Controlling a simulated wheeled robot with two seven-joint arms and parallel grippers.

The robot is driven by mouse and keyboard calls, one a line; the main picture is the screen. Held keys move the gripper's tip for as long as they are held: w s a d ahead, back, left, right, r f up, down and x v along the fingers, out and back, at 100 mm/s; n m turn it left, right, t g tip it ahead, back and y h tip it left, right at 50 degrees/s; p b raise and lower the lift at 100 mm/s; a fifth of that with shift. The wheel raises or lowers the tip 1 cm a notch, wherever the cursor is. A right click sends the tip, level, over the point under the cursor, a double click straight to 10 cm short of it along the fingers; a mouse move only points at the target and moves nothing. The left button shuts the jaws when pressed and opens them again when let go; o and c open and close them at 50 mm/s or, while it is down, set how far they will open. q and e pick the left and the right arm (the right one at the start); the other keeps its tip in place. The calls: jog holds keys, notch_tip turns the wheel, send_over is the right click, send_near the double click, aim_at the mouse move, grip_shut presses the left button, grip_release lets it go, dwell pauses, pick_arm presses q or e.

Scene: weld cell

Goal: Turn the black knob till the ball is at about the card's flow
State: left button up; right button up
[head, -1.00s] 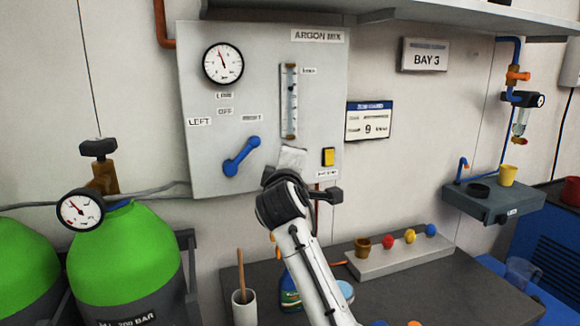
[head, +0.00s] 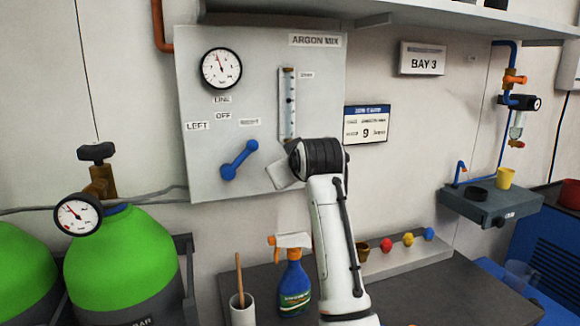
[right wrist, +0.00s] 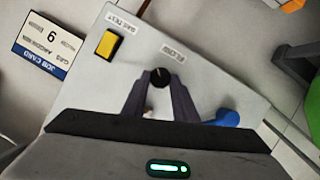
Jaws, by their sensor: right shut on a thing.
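The black knob (right wrist: 159,77) is on the panel under the FLOW label in the right wrist view. My right gripper (right wrist: 160,84) is shut on it, a finger on each side. In the head view my right wrist covers the knob, and part of the gripper (head: 283,175) shows at the panel's lower edge. The flow tube (head: 288,104) stands upright above it; its ball is too small to tell surely. The job card (head: 367,125) hangs right of the panel and shows a 9; it is also in the right wrist view (right wrist: 48,43). My left gripper is out of view.
The ARGON MIX panel (head: 220,120) also bears a round gauge (head: 221,68) and a blue lever (head: 239,160). A yellow switch (right wrist: 108,44) is near the knob. Below are a spray bottle (head: 295,287) and a cup with a stick (head: 243,310). Green cylinders stand left.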

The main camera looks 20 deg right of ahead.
jog(key=shift+d+f+m+y, duration=0.1)
jog(key=shift+d+m+y, duration=0.1)
jog(key=shift+m+y, duration=0.8)
jog(key=shift+d+m+y, duration=0.15)
jog(key=shift+m+y, duration=0.45)
jog(key=shift+m, duration=0.65)
jog(key=shift+d+f+m+y, duration=0.1)
jog(key=shift+d+m+y, duration=0.1)
jog(key=shift+m+y, duration=0.8)
jog(key=shift+m, duration=0.25)
jog(key=o, duration=1.1)
jog(key=shift+r, duration=0.1)
jog(key=b+v, duration=0.1)
jog(key=v, duration=0.9)
jog(key=shift+s+b, duration=0.15)
jog(key=shift+b, duration=0.25)
